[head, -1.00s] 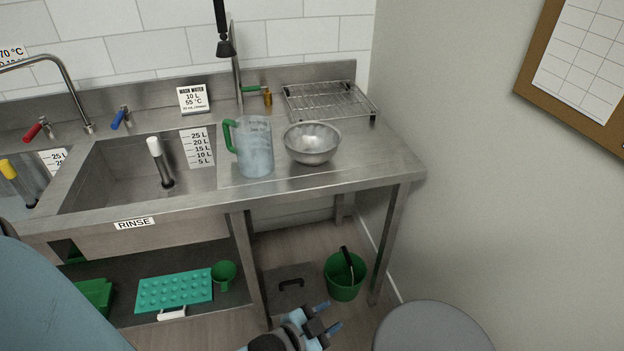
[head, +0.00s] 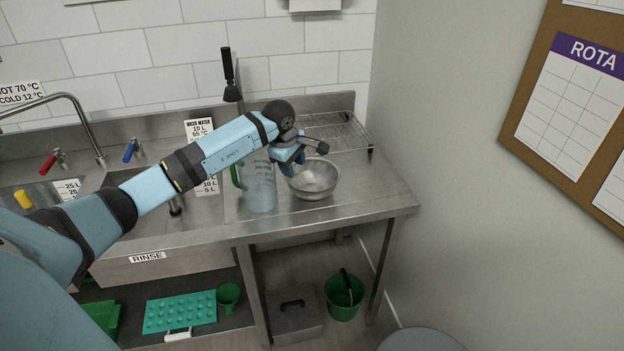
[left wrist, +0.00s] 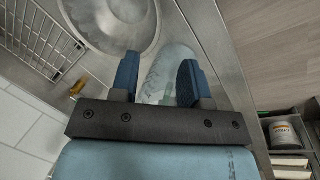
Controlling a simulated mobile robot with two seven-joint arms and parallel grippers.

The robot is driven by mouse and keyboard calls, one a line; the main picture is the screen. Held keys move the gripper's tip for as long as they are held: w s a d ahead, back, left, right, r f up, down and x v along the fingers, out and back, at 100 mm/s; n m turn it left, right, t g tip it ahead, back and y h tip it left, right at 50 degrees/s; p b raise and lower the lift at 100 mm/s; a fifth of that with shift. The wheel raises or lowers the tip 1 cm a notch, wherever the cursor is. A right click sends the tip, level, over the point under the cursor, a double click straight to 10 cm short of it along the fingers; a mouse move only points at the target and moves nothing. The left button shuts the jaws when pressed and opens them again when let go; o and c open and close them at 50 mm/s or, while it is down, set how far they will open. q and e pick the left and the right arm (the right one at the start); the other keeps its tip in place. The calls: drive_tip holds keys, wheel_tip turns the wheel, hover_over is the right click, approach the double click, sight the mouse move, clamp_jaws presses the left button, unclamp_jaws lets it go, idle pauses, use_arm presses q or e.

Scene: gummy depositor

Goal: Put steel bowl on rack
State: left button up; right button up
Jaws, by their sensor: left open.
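The steel bowl (head: 316,184) sits upright on the counter, right of the clear jug with a green handle (head: 260,188). The wire rack (head: 345,133) stands behind the bowl against the back wall. In the left wrist view the bowl (left wrist: 112,18) lies beyond the left finger, the jug (left wrist: 168,68) shows between the fingers (left wrist: 157,75), and the rack (left wrist: 40,42) is at upper left. Contact with the bowl cannot be told. My right gripper is not in view.
The rinse sink (head: 125,228) lies left of the jug. A tap with a dark spray head (head: 230,75) rises behind it. Bare counter (head: 375,190) lies right of the bowl, ending at the counter's right edge. A green bucket (head: 344,297) stands on the floor below.

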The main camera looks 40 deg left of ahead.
use_arm(q)
drive_tip(key=p, duration=0.1)
hover_over(302, 197)
drive_tip(key=s, duration=0.2)
drive_tip(key=x, duration=0.2)
drive_tip(key=s+x, duration=0.1)
drive_tip(key=x, duration=0.4)
drive_tip(key=shift+s+a+f, duration=0.15)
drive_tip(key=shift+f, duration=0.35)
drive_tip(key=shift+f+p, duration=0.3)
drive_tip(key=shift+f, duration=0.15)
drive_tip(key=p+x, duration=0.1)
drive_tip(key=x, duration=0.3)
drive_tip(key=shift+w+d+f, duration=0.2)
drive_tip(key=shift+w, duration=0.05)
drive_tip(key=shift+f, duration=0.2)
drive_tip(key=c, duration=0.6)
clamp_jaws()
